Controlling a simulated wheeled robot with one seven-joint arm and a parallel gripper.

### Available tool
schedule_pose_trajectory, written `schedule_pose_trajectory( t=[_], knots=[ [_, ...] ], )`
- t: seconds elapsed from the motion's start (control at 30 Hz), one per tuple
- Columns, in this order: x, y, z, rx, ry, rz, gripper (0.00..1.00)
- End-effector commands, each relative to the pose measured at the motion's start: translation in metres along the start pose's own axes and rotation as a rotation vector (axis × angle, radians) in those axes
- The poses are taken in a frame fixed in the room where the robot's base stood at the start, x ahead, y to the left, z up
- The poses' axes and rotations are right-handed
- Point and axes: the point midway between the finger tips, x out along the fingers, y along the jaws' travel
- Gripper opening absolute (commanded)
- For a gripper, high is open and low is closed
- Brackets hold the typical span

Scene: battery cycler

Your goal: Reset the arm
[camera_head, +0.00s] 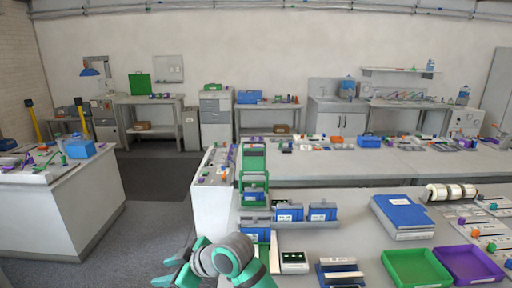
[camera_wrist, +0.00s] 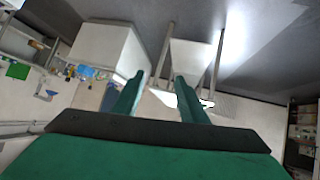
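My green and grey arm (camera_head: 232,256) is bent low at the front edge of the near bench in the head view. My gripper (camera_head: 169,270) points left, over the grey floor beside the bench. In the wrist view my gripper (camera_wrist: 158,79) shows two green fingers standing apart with nothing between them. The wrist view is strongly tilted and shows the room beyond the fingers. No held object shows.
The near bench (camera_head: 345,240) carries blue cell holders (camera_head: 289,212), a blue box (camera_head: 402,214), a green tray (camera_head: 416,268) and a purple tray (camera_head: 468,264). A white counter (camera_head: 75,210) stands at left. Grey floor (camera_head: 140,240) lies free between.

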Motion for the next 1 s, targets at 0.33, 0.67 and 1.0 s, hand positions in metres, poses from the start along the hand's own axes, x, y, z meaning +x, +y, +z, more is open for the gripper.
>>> schedule_pose_trajectory(
  t=[0.33, 0.67, 1.0],
  knots=[
    [0.029, -0.011, -0.028, 0.219, 0.337, 0.133, 0.39],
    [0.032, -0.017, -0.006, 0.460, 0.559, 0.299, 0.39],
    [0.023, -0.037, 0.061, 0.698, 0.677, 0.512, 0.39]
  ],
)
